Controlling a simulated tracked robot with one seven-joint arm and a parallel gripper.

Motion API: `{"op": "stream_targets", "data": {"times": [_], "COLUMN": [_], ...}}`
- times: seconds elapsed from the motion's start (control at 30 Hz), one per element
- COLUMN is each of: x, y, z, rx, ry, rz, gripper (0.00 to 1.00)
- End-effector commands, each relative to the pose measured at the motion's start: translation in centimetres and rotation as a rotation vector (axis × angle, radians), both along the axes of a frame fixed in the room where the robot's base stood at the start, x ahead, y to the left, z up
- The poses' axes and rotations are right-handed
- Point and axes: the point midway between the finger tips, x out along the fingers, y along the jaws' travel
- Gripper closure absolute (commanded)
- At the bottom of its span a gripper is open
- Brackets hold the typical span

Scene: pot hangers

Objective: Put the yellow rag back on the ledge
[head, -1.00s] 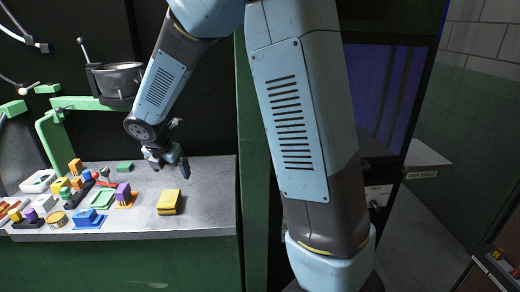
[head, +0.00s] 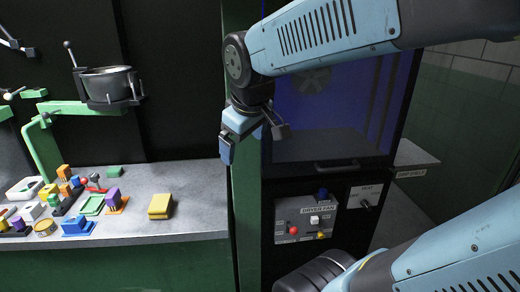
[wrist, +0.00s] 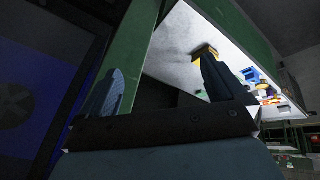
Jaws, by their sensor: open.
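The yellow rag (head: 160,206) lies as a folded block on the grey ledge (head: 195,190), near its right end in the head view. In the wrist view it shows as a small yellow piece (wrist: 204,54), partly hidden behind a finger. My gripper (head: 252,138) is open and empty. It hangs in front of the green post, to the right of the rag and above ledge height, well apart from the rag.
Several coloured blocks and trays crowd the left part of the ledge. A metal pot (head: 108,84) hangs on a green bracket above it. A green post (head: 245,210) divides the ledge from a dark cabinet with a control panel (head: 305,224).

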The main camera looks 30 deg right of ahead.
Motion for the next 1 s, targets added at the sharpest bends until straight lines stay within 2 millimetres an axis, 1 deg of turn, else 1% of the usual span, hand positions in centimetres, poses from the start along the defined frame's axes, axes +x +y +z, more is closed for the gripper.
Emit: {"op": "stream_targets", "data": {"times": [0.03, 0.1, 0.2, 0.33, 0.47, 1.0], "x": [-1.3, -2.8, -4.4, -5.6, -5.9, -5.8], "y": [-0.4, -0.6, -0.9, -0.9, -0.9, -0.9], "z": [0.2, 0.4, 0.5, 0.5, 0.4, 0.4], "rx": [0.045, 0.111, 0.185, 0.242, 0.259, 0.258], "ry": [-0.017, -0.032, -0.047, -0.058, -0.059, -0.059], "rz": [-0.072, -0.167, -0.273, -0.35, -0.374, -0.371], "gripper": [0.03, 0.03, 0.03, 0.03, 0.03, 0.03]}}
